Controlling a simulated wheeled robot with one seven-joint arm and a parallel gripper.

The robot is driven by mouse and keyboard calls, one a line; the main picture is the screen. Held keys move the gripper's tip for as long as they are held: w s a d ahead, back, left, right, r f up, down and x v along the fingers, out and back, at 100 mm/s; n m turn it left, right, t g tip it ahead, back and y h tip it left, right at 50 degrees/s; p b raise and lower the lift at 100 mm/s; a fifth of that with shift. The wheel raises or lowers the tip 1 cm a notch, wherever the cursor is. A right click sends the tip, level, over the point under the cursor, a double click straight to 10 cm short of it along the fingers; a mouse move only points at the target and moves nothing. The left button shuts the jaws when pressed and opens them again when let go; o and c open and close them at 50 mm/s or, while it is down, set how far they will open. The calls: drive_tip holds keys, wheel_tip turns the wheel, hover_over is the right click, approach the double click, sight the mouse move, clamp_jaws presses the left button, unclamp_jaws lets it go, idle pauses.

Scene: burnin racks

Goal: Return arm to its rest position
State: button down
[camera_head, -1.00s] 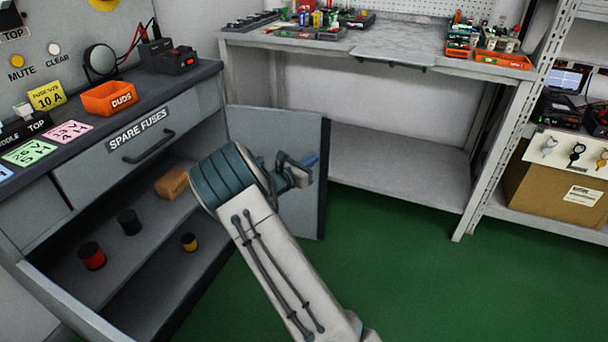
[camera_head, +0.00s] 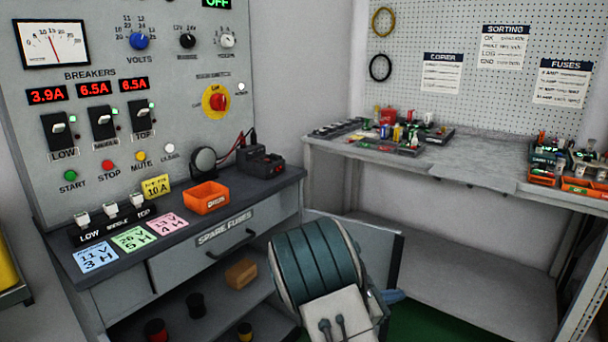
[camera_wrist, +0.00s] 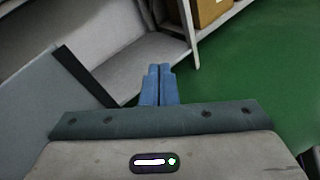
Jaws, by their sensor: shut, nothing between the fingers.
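My gripper (camera_wrist: 159,84) shows in the wrist view as two blue fingers pressed together, with nothing between them. It points over the green floor toward a lower shelf. In the head view my arm stands at the bottom centre, in front of the open cabinet door (camera_head: 392,258). There only a small blue bit of the gripper (camera_head: 394,296) shows behind the wrist; the rest is hidden.
The cabinet under the panel is open, with spools and a tan box (camera_head: 241,274) inside. An orange bin (camera_head: 206,198) sits on its counter. A workbench (camera_head: 440,165) with parts stands behind. The green floor (camera_wrist: 245,85) is clear to the right in the wrist view.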

drive_tip(key=s+r+m+g+y+p, duration=0.6)
drive_tip(key=s+r+m+p, duration=0.45)
drive_tip(key=s+r, duration=0.5)
drive_tip(key=s+a+r+m+t+y+p, duration=0.2)
drive_tip(key=s+a+r+m+y+p, duration=0.2)
drive_tip(key=r, duration=0.5)
drive_tip(key=s+a+r+m+t+y+p, duration=0.1)
drive_tip(key=s+a+r+m+y+p, duration=0.3)
drive_tip(key=s+r+p, duration=0.3)
wheel_tip(320, 180, up, 2)
drive_tip(key=shift+s+a+r+m+t+y, duration=0.1)
drive_tip(key=shift+s+a+m+t+y, duration=0.3)
drive_tip(key=shift+s+a, duration=0.25)
